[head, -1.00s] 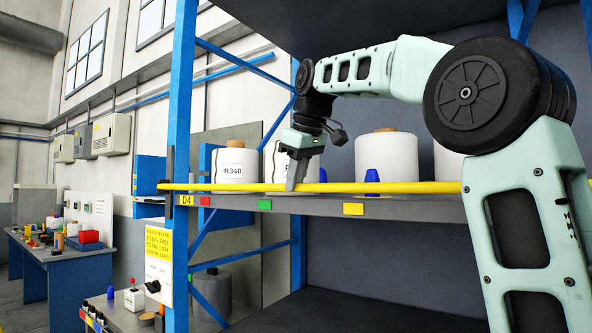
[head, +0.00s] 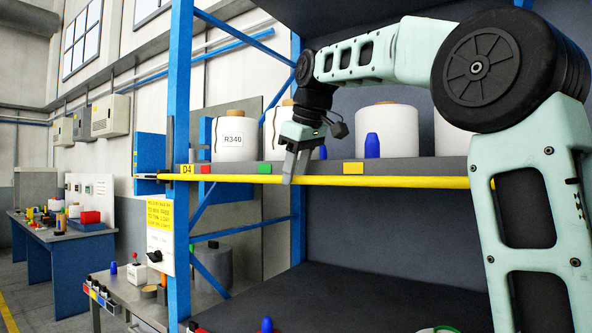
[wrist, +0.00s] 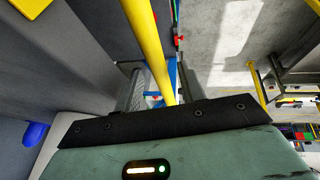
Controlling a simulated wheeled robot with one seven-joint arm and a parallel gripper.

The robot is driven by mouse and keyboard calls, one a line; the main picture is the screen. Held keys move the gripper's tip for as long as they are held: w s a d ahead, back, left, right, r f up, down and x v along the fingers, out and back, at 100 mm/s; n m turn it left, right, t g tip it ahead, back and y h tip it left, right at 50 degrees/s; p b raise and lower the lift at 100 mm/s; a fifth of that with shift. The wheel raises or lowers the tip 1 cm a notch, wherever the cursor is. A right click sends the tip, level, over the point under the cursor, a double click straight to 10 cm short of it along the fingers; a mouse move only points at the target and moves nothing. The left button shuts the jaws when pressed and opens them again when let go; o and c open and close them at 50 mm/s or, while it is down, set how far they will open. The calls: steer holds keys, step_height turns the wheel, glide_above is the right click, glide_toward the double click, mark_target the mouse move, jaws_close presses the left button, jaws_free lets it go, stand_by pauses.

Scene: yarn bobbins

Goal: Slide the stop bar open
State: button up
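The stop bar is a long yellow bar (head: 400,182) that runs level along the front of the shelf, a little below the coloured labels. Its left end pokes out past the blue post. My gripper (head: 292,168) points down at the bar, in front of the shelf's left part, with its fingertips at the bar. In the wrist view the bar (wrist: 145,35) runs between the two grey fingers (wrist: 160,88). The fingers stand apart, with a gap visible beside the bar. Whether either finger touches it is unclear.
White bobbins stand on the shelf, one marked R340 (head: 234,138), with blue cones such as this one (head: 372,146) near the front. A blue post (head: 179,120) bounds the shelf on the left. A yellow sign (head: 160,215) hangs beside it.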

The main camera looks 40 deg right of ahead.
steer(key=shift+r, duration=0.1)
steer(key=p+v, duration=0.2)
steer(key=v, duration=1.5)
steer(key=shift+a, duration=0.1)
steer(key=a+f+n+g+y+b, duration=0.1)
steer(key=a+f, duration=1)
steer(key=f, duration=0.3)
steer(key=a+f+n+g+y+b, duration=0.1)
steer(key=a+f+g, duration=0.1)
steer(key=a+f, duration=1)
steer(key=s+a+f+g, duration=0.1)
steer(key=s+a+f, duration=0.1)
steer(key=s+f, duration=0.45)
steer(key=s+a+f, duration=0.2)
steer(key=s+f, duration=0.1)
steer(key=f, duration=0.6)
steer(key=s+d+f+n+g+h+b, duration=0.1)
steer(key=s+d+f, duration=0.1)
steer(key=s+f, duration=1)
steer(key=shift+s+b, duration=0.35)
steer(key=shift+s, duration=0.15)
